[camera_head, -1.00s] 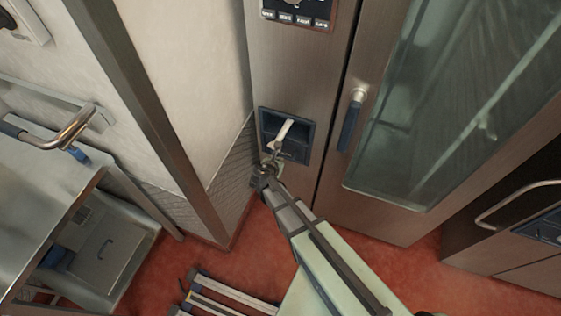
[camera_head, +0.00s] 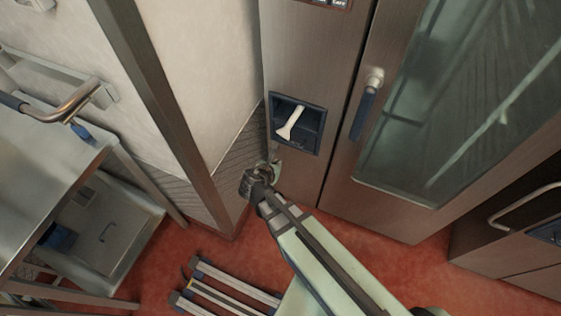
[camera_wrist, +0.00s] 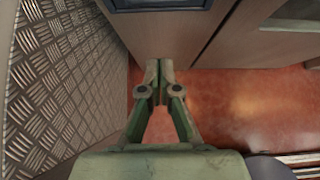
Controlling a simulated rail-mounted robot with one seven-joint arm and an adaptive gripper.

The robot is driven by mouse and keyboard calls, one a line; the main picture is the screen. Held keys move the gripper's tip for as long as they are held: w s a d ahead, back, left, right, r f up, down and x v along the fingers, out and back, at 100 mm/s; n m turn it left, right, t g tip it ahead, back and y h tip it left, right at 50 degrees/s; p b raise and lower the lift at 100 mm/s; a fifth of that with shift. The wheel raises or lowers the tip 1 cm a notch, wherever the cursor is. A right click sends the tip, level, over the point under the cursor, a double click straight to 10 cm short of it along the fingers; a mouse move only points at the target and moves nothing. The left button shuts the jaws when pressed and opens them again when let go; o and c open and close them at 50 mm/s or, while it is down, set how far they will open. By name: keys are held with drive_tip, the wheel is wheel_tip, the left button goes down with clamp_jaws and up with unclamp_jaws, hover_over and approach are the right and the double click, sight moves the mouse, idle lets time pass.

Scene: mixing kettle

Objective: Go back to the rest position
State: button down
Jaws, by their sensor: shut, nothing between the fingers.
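My gripper (camera_head: 274,160) is at the end of my pale green arm, just below the dark recess in the tall steel cabinet. In the wrist view its two green fingers (camera_wrist: 159,70) are together with nothing between them. A white handle (camera_head: 291,122) sits tilted in the dark-framed recess (camera_head: 312,127), above and apart from the gripper. In the wrist view only the recess's lower edge (camera_wrist: 158,5) shows at the top.
The steel cabinet (camera_head: 318,60) has a glass door with a dark handle (camera_head: 363,112) on the right. A wall and a slanted metal post (camera_head: 160,115) stand close on the left. A steel cart (camera_head: 50,170) stands further left. Red floor (camera_head: 240,262) lies below.

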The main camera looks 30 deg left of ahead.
drive_tip(key=s+d+f+m+g+h, duration=0.25)
drive_tip(key=d+f+m, duration=0.25)
drive_tip(key=d+m, duration=0.35)
drive_tip(key=s+d+f+m+g+h, duration=0.1)
drive_tip(key=s+d+f+m+g, duration=0.25)
drive_tip(key=d+m, duration=0.5)
drive_tip(key=s+d+f+m+g+h, duration=0.1)
drive_tip(key=s+d+f+m+g, duration=0.15)
drive_tip(key=d+f+m, duration=0.4)
drive_tip(key=s+d+f+m+g+y, duration=0.1)
drive_tip(key=s+d+f+m+g, duration=0.1)
drive_tip(key=s+d+m+g, duration=0.2)
drive_tip(key=s+d+f+m+g+y, duration=0.2)
drive_tip(key=s+d+m+g, duration=0.2)
drive_tip(key=s+d+m, duration=0.5)
drive_tip(key=d, duration=0.8)
drive_tip(key=shift+s+d+f+m, duration=0.3)
drive_tip(key=shift+s+d+m, duration=0.05)
